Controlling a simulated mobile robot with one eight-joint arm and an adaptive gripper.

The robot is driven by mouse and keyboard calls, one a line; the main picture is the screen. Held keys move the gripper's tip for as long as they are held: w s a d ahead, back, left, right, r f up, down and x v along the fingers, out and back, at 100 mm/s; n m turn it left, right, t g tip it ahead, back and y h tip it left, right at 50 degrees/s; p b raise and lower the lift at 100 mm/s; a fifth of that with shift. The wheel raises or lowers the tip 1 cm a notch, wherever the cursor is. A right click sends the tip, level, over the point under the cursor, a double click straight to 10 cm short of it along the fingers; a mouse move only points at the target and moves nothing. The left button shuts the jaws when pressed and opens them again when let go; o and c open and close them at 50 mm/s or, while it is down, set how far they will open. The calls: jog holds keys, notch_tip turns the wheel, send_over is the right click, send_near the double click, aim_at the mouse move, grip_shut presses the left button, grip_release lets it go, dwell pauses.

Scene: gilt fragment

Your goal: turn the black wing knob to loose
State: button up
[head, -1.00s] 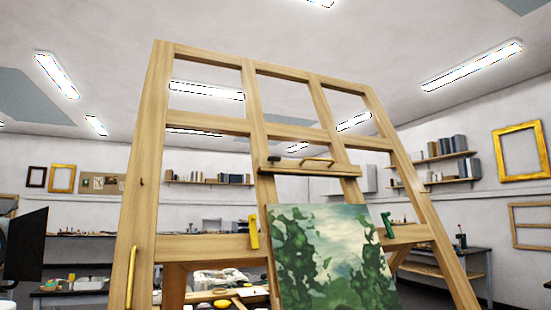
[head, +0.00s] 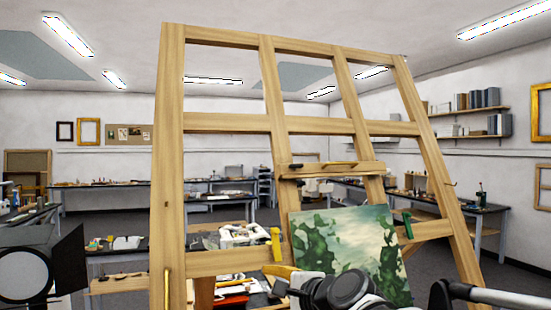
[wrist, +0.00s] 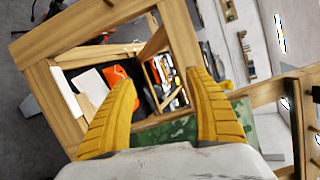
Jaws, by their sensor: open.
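A small dark piece (head: 296,165) sits on the left of the wooden crossbar holder (head: 330,172) on the easel, above the painting (head: 345,250). It may be the black wing knob; it is too small to tell its shape or which way it is turned. My gripper (wrist: 160,78) shows in the wrist view with two ribbed yellow fingers spread apart and nothing between them. Beyond them are the easel's wooden frame and a cluttered surface. In the head view my arm is low in front of the painting, below the dark piece. I cannot make out the knob in the wrist view.
The wooden easel frame (head: 168,150) fills the middle with open panes. A yellow piece (head: 276,243) and a green piece (head: 407,224) flank the painting. A black studio lamp (head: 25,275) stands at the left. Cluttered benches and shelves line the walls.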

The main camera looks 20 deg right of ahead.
jog(key=w+d+r+m+t+p, duration=0.1)
jog(key=w+d+r+m+p, duration=0.2)
jog(key=r, duration=0.3)
jog(key=w+d+r+m+t+h+p, duration=0.1)
jog(key=w+d+r+m+p, duration=0.15)
jog(key=r, duration=0.35)
jog(key=w+d+r+m+t+p, duration=0.1)
jog(key=w+d+r+m+p, duration=0.25)
jog(key=r, duration=0.25)
jog(key=m+t+h+p, duration=0.2)
jog(key=m+h+p, duration=0.1)
jog(key=m+p, duration=0.5)
send_near(295, 167)
jog(key=r+m, duration=0.1)
jog(key=w, duration=0.7)
jog(key=w+p, duration=0.1)
jog(key=w, duration=0.2)
jog(key=shift+w+d, duration=0.35)
jog(key=shift+w, duration=0.05)
jog(key=shift+s, duration=0.1)
jog(key=c, duration=1.2)
